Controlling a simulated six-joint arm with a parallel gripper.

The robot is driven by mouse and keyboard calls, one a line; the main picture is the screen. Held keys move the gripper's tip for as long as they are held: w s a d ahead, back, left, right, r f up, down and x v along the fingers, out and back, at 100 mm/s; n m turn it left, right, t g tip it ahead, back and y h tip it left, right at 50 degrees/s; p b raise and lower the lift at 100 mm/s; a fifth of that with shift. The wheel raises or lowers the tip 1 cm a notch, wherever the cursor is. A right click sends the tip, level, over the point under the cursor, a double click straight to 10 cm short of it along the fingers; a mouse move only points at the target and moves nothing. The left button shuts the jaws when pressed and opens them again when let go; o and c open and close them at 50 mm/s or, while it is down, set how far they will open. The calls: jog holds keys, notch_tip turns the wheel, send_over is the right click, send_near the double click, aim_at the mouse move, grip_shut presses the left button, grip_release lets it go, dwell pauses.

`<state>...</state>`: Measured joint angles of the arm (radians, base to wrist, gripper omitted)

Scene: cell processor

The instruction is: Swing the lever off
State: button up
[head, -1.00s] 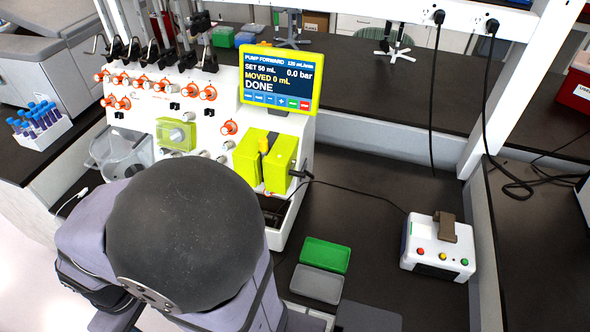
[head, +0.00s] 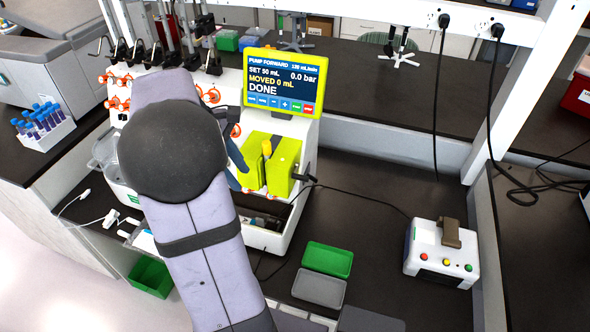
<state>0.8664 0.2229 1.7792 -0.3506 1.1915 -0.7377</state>
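The cell processor (head: 288,212) is a white machine with a yellow-green pump block on its front. The pump block (head: 281,171) has a dark slot and a small yellow tab (head: 267,148) at its top. A black lever (head: 304,178) sticks out to the right from the block's right side. My gripper (head: 237,166) shows only as a dark blue-grey piece at the left edge of the pump block, mostly hidden behind my arm. I cannot tell whether it touches the block or how its fingers stand. The lever is on the far side of the block from it.
A yellow-framed screen (head: 282,82) above the block reads DONE. A green tray (head: 327,259) and a grey tray (head: 319,288) lie on the dark bench in front. A white box with coloured buttons (head: 441,262) stands right, its cable running to the machine. Orange valve knobs line the panel.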

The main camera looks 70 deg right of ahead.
jog(key=g, duration=0.1)
send_near(299, 175)
jog(key=shift+m, duration=0.3)
jog(key=shift+p+x, duration=1)
jog(key=shift+x, duration=2.8)
grip_shut()
